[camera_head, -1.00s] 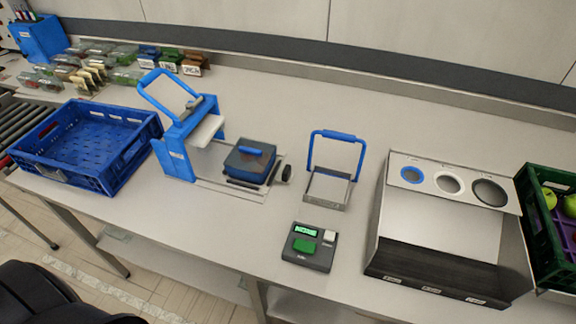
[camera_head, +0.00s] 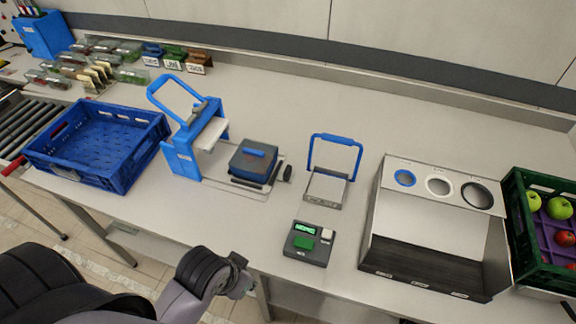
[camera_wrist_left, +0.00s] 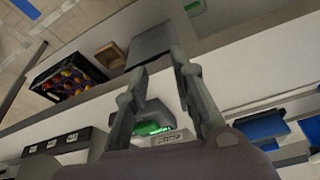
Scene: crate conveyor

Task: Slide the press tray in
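The blue press (camera_head: 182,150) stands on the bench left of centre with its lever handle raised. A round black knob (camera_head: 287,173) is at the tray's right end. My left arm reaches in at the bottom of the head view, below the bench's front edge and apart from the tray. In the left wrist view my left gripper (camera_wrist_left: 158,65) has its fingers spread, with nothing visibly held. My right gripper is not visible.
A blue crate (camera_head: 150,135) stands left of the press.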

